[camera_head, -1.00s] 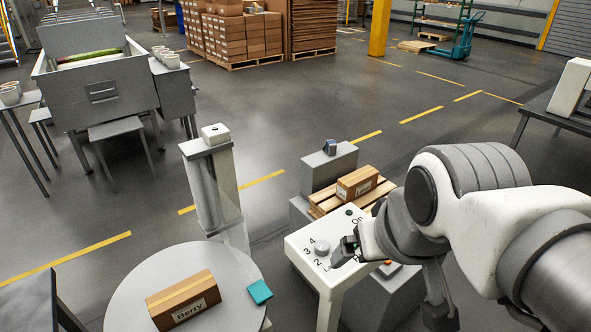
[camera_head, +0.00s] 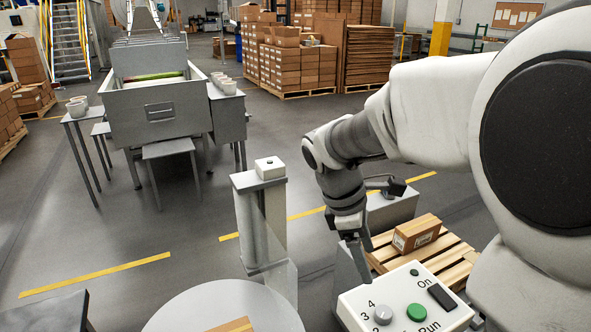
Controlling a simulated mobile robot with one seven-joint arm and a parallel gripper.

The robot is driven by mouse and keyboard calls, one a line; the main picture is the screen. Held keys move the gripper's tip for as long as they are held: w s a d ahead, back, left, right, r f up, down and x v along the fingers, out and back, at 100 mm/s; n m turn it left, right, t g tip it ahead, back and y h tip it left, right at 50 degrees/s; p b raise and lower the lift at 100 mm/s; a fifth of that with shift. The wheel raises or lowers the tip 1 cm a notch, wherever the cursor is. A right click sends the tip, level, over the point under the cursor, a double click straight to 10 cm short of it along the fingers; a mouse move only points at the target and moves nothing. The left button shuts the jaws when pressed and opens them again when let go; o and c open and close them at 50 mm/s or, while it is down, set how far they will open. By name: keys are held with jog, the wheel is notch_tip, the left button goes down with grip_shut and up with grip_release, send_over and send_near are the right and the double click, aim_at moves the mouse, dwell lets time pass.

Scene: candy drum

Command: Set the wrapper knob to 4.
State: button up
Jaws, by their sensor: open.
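The wrapper knob is a round grey knob (camera_head: 383,315) on the sloped white control panel (camera_head: 350,308) at the bottom of the view. The digits 2, 3 and 4 are printed around its left side, and 2 is partly cut off by the frame edge. I cannot tell which digit the knob points at. My gripper (camera_head: 360,262) is open and points down, above and behind the panel's left back corner, apart from the knob. Its fingertips are small and partly hidden against the background.
A green button (camera_head: 417,312) marked Run and a black switch (camera_head: 441,297) marked On sit right of the knob. A carton (camera_head: 416,233) lies on a wooden pallet (camera_head: 455,250) behind the panel. A grey post (camera_head: 262,215) and a round table (camera_head: 215,305) stand left.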

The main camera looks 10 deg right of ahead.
jog(key=w+f+n, duration=0.1)
jog(key=w, duration=0.1)
jog(key=b, duration=0.4)
send_near(383, 312)
jog(key=x, duration=0.8)
jog(key=shift+d+f, duration=0.15)
jog(key=shift+f, duration=0.2)
jog(key=shift+c, duration=0.3)
grip_shut()
